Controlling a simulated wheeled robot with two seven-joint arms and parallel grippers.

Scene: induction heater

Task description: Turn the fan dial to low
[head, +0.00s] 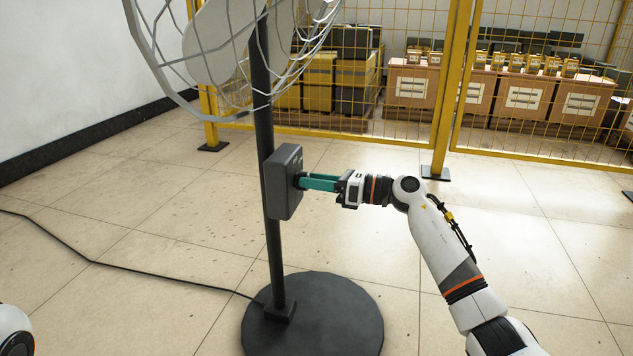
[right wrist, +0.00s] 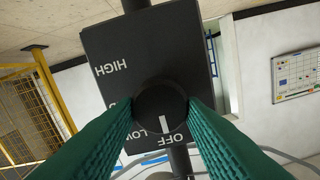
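The fan's control box (head: 284,182) is a dark grey box on the fan's black pole. My right gripper (head: 302,181) reaches it from the right, its teal fingers at the dial. In the right wrist view the round black dial (right wrist: 160,104) sits between both fingertips, which appear to press on its sides. The dial's white mark points down in that picture, toward the OFF label (right wrist: 175,140). The LOW label (right wrist: 126,136) is left of OFF and partly hidden by a finger. The HIGH label (right wrist: 111,68) is farther up. My left gripper is out of view.
The fan's wire cage (head: 215,60) hangs above the box. Its round black base (head: 330,325) stands on the tiled floor, with a cable (head: 130,270) running left. A yellow mesh fence (head: 390,70) stands behind, with boxes beyond it. The floor around the base is otherwise clear.

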